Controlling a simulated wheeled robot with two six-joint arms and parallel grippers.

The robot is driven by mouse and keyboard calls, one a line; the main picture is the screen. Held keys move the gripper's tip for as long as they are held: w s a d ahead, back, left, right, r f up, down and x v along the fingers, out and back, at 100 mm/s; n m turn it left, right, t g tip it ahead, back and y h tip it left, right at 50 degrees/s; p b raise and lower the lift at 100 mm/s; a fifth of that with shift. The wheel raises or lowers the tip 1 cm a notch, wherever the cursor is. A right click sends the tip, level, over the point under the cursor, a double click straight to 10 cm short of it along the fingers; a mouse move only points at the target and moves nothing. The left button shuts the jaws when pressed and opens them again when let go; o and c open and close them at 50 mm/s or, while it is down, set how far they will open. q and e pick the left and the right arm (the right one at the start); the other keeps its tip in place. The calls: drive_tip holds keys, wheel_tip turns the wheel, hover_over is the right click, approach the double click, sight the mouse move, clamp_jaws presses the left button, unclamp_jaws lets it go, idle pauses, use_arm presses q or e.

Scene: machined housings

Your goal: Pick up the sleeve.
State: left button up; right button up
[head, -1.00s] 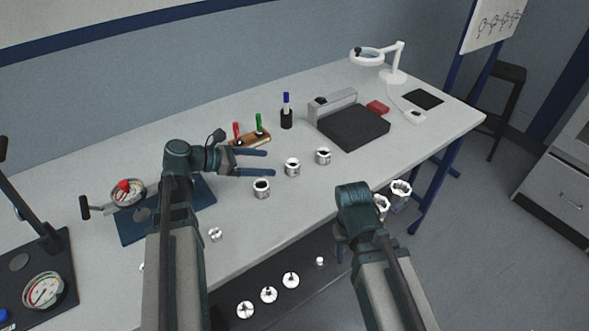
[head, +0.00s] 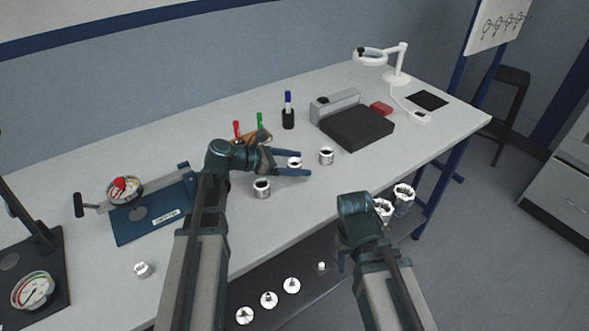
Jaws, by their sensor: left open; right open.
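Three short, hollow metal cylinders stand in a row on the bench; the frames do not show which one is called the sleeve. The middle cylinder (head: 294,162) is between the open fingers of my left gripper (head: 307,163), its lower part partly hidden by the near finger. I cannot tell whether the fingers touch it. The left cylinder (head: 262,188) stands just in front of the gripper, and the right cylinder (head: 326,156) stands beyond the fingertips. My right gripper (head: 341,260) is open, points down off the bench's front edge and is partly hidden by its arm.
A blue fixture with a dial (head: 124,188) stands left, and a small metal part (head: 142,269) lies near the front. A pen holder (head: 287,119), a black-topped block (head: 356,128) and a magnifier lamp (head: 397,76) stand behind. Round parts (head: 269,299) lie on the lower shelf.

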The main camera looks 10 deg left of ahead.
use_arm(q)
drive_tip(key=shift+b+x, duration=0.35)
drive_tip(key=shift+x, duration=0.85)
clamp_jaws()
